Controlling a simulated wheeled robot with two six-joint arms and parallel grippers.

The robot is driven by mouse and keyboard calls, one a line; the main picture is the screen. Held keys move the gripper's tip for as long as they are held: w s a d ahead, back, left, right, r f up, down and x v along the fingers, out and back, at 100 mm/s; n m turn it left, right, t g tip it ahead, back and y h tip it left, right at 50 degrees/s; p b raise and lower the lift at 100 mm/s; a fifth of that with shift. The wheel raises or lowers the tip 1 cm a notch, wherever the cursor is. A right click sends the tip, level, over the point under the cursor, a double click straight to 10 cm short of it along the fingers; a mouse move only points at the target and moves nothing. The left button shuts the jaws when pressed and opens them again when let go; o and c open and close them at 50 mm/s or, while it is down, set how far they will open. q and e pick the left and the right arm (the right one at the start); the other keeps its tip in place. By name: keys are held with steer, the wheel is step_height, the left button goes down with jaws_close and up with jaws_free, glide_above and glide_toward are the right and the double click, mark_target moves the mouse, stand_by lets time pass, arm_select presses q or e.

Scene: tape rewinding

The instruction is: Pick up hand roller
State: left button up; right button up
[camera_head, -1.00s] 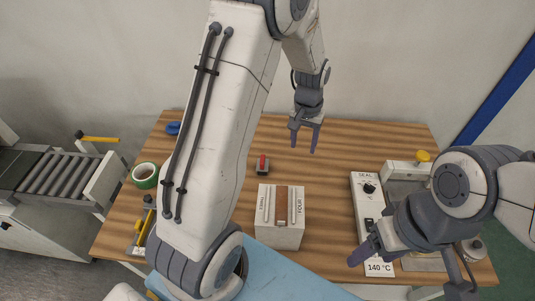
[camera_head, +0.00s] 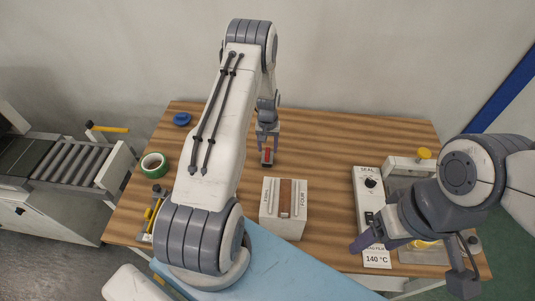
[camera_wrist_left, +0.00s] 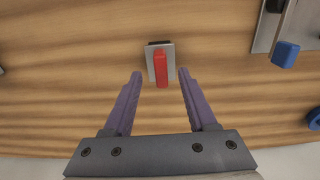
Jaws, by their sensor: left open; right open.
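A small grey piece with an upright red part, which looks like the hand roller (camera_head: 267,157), sits on the wooden table behind the box-like block. It also shows in the left wrist view (camera_wrist_left: 161,68), with a dark strip along its far edge. My left gripper (camera_head: 267,148) is open and pointing down over it. In the left wrist view its two purple fingers (camera_wrist_left: 160,75) stand on either side of the red part with gaps; whether they reach its height I cannot tell. My right gripper (camera_head: 405,255) is open and empty over the sealer at the front right.
A pale block marked FOUR (camera_head: 284,228) stands in front of the red piece. The sealer (camera_head: 368,205) is to the right. A green tape roll (camera_head: 153,163) and a blue ring (camera_head: 182,119) lie left. A blue-handled tool (camera_wrist_left: 286,54) shows in the wrist view.

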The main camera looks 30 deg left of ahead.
mark_target(268, 152)
arm_select(q)
step_height(268, 152, down, 3)
steer(key=shift+w+a+f+p, duration=0.1)
steer(key=shift+p, duration=0.55)
steer(key=shift+f, duration=0.3)
jaws_close()
steer(key=shift+r, duration=0.1)
